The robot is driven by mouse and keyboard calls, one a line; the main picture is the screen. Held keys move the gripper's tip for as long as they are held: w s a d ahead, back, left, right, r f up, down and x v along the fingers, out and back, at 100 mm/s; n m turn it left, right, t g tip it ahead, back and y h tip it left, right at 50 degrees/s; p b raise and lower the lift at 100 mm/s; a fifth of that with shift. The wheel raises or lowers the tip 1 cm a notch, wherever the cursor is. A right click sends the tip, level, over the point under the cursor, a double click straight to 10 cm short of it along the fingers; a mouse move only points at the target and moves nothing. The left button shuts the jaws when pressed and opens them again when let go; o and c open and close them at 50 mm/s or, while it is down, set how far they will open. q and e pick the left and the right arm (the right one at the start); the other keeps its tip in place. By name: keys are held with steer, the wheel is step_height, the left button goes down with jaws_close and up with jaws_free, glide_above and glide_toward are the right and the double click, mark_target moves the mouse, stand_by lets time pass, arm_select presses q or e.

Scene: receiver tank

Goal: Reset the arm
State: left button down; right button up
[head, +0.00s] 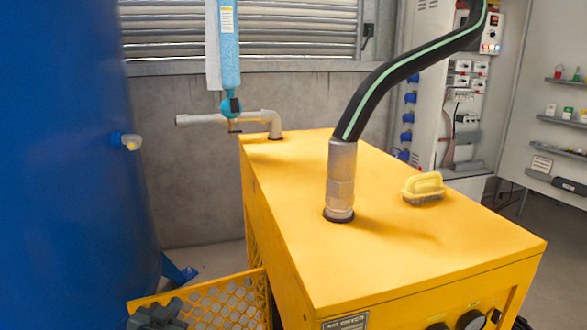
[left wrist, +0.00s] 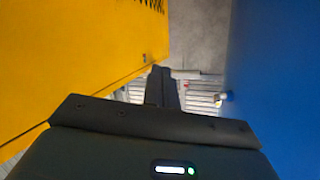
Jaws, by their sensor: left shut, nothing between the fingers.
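My left gripper (head: 157,314) shows at the bottom left of the head view, dark grey, low by the perforated yellow panel. In the left wrist view its fingers (left wrist: 162,86) are together with nothing between them. There the yellow machine (left wrist: 70,60) is on the left and the blue tank (left wrist: 282,90) on the right. In the head view the yellow machine (head: 400,255) fills the middle, and the blue tank (head: 65,170) stands at the left. My right gripper is not in view.
The perforated yellow panel (head: 235,300) juts out from the machine toward the tank. A black hose (head: 385,85) rises from the machine top, where a yellow brush (head: 424,188) lies. A tank fitting (head: 127,140) sticks out. A grey pipe (head: 200,119) crosses behind.

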arm_select(q)
steer(key=s+d+f+g+h, duration=0.1)
steer(key=s+d+f, duration=0.2)
steer(key=s, duration=0.6)
steer(key=s+d+f+g+h, duration=0.1)
steer(key=s+d+f, duration=0.3)
steer(key=s, duration=0.6)
steer(key=s+d+f+g, duration=0.2)
steer(key=s+d+f, duration=0.2)
steer(key=s, duration=0.6)
steer(key=shift+s+d+f+n+h, duration=0.15)
steer(key=shift+d+f+n+h, duration=0.2)
steer(key=shift+d, duration=0.6)
